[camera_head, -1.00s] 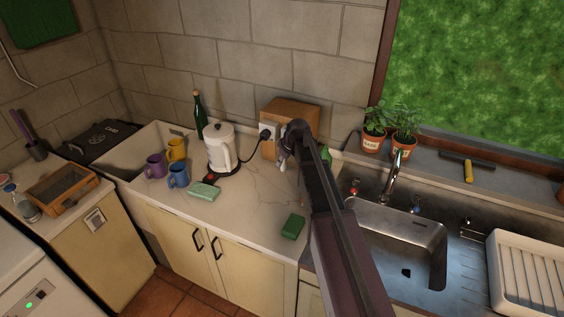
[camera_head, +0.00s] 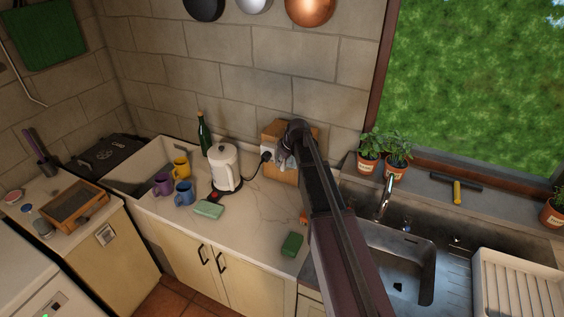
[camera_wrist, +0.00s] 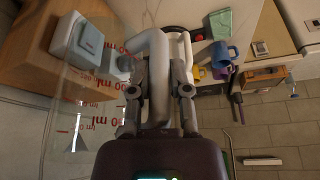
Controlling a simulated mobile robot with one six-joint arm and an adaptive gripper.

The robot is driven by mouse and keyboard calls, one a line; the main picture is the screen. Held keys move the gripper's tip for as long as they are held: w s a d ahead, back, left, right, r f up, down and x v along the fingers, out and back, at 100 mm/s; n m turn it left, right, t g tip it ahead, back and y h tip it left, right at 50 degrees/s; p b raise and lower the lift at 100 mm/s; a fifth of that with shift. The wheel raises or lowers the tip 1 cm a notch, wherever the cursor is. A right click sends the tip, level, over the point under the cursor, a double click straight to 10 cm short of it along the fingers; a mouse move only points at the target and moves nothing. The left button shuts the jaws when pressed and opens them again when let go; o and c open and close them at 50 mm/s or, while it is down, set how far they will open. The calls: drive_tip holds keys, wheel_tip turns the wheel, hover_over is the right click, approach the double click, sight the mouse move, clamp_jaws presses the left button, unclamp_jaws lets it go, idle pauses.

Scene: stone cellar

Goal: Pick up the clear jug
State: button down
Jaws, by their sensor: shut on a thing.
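The clear jug (camera_wrist: 88,112) with red measuring marks fills the left of the wrist view, seen very close. My gripper (camera_wrist: 158,92) is shut on its pale looped handle, with one finger on each side. The jug's body is see-through, and the wooden box and wall show through it. In the head view my gripper (camera_head: 284,162) is in front of the wooden box, above the back of the counter. The jug is hard to make out there, and my arm hides part of that area.
The white kettle (camera_head: 224,168) stands left of my gripper, its cord running to a socket on the wooden box (camera_head: 285,172). Mugs (camera_head: 182,192) and a green bottle (camera_head: 204,134) are farther left.

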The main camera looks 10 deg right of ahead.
drive_tip(key=shift+r+p, duration=1.45)
drive_tip(key=shift+r, duration=0.4)
drive_tip(key=shift+f, duration=0.1)
